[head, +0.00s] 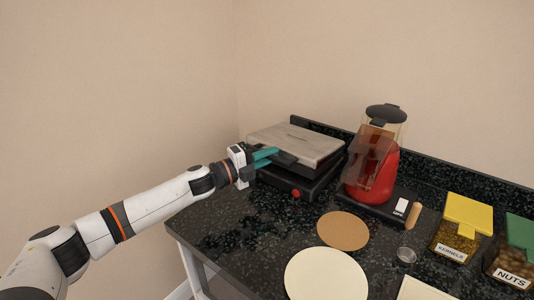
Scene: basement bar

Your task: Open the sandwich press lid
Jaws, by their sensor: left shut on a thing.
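The sandwich press (300,187) stands at the back left of the dark counter. Its silver lid (297,141) lies over the black base, with a red knob (296,194) on the base's front. My left gripper (268,157), with teal fingers, reaches in from the left at the lid's front left. It is shut on the dark lid handle (284,159). The fingertips partly hide the handle. My right gripper is not in the picture.
A red machine (373,170) with a clear hopper stands close on the right of the press. A brown round board (343,230), a cream round plate (326,274) and a small glass cup (406,254) lie in front. Yellow-lidded (463,228) and green-lidded (520,235) containers stand at right.

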